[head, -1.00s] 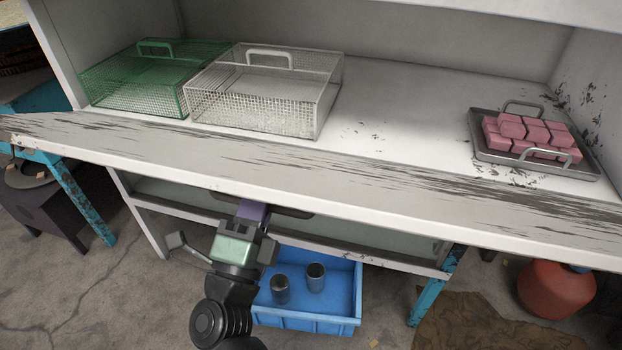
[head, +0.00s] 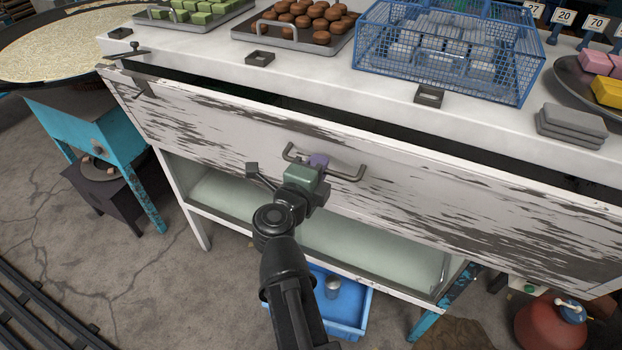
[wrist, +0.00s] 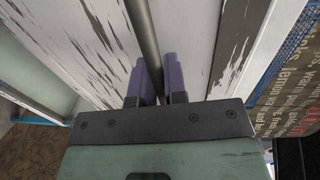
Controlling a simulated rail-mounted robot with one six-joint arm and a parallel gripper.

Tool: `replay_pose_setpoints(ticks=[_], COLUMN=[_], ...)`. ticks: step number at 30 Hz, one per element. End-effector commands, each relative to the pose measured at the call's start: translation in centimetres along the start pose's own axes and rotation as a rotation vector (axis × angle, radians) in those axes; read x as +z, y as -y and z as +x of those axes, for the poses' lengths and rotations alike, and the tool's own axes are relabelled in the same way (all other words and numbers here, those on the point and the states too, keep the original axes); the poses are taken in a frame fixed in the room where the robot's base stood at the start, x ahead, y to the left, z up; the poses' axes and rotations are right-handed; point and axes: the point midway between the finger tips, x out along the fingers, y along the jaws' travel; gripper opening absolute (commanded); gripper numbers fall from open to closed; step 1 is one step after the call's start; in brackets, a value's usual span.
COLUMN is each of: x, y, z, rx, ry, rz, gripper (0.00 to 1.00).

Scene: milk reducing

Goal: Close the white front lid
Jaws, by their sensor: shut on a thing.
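The white front lid (head: 220,135), with worn dark paint streaks, stands steeply raised across the cabinet front in the head view. A dark gap shows between its top edge and the counter above. Its grey bar handle (head: 345,177) is at the middle of the lid. My gripper (head: 318,161) is shut on this handle from the front. In the wrist view the purple fingers of my gripper (wrist: 160,78) sit on either side of the handle bar (wrist: 145,35), against the streaked lid (wrist: 195,35). The cabinet's inside is hidden behind the lid.
On the counter stand a tray of green blocks (head: 187,12), a tray of brown pieces (head: 290,40) and a blue wire basket (head: 450,45). Below are an open shelf (head: 370,245), a blue crate (head: 347,330) and a red canister (head: 550,328).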

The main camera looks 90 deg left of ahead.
Motion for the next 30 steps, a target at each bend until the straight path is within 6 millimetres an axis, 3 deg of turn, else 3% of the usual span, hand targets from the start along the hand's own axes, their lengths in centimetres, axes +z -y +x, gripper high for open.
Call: replay_pose_setpoints(ticks=[9, 26, 27, 30], x=[0.1, 0.1, 0.1, 0.1], y=[1.3, 1.5, 1.5, 1.5], z=[3.1, 3.8, 3.8, 3.8], rx=[-0.002, -0.003, -0.004, -0.003], ry=[0.001, 0.001, 0.001, 0.001], rz=[-0.003, -0.004, -0.005, -0.004], gripper=[0.0, 0.0, 0.17, 0.32])
